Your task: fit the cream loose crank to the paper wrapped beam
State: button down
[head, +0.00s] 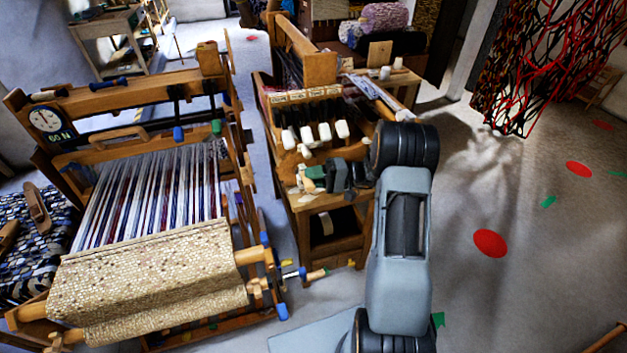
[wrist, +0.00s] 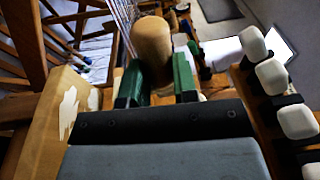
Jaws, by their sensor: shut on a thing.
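My gripper (wrist: 158,75) has its two green fingers on either side of a tan, rounded piece (wrist: 152,40), which seems to be part of the cream loose crank. The fingers hide the rest of it. In the head view my gripper (head: 318,174) is over the low wooden stand of the middle loom, below its row of white knobs; what it holds is hard to make out there. A pale roll with a wooden end (head: 373,97) lies at the upper right of that loom and may be the paper wrapped beam. I see no contact between it and the held piece.
White knobs (wrist: 271,76) on dark levers stand close to the right of my gripper. A wooden post with a pale patch (wrist: 68,112) is close on the left. A large loom (head: 150,200) with woven cloth stands at left.

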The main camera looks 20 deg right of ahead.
jog(key=shift+w, duration=0.65)
jog(key=shift+w+b, duration=0.35)
dwell(0.3)
jog(key=shift+w, duration=0.15)
dwell(0.3)
jog(key=c, duration=0.8)
grip_release()
jog(key=s+d+b, duration=0.1)
jog(key=d, duration=1.1)
jog(key=shift+s+f, duration=0.3)
jog(key=shift+s, duration=0.1)
